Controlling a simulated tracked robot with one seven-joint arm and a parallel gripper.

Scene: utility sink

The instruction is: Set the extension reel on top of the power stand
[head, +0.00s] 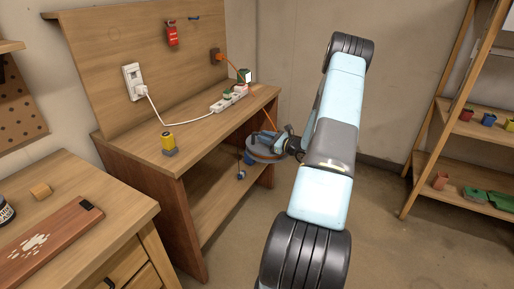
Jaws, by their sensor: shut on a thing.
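The extension reel (262,147) looks like a round grey disc with some blue, beside the right front edge of the wooden power stand (190,119). My gripper (289,143) is shut on the right side of the reel and holds it off the floor. My arm partly hides the gripper and its fingertips. A small dark piece, perhaps a plug, shows below the reel against the stand.
The stand's back panel carries a white socket (132,82) with a cable, a red tag (171,34) and an orange-corded outlet (217,55). A wooden cabinet (60,215) stands front left, shelves (470,131) at right.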

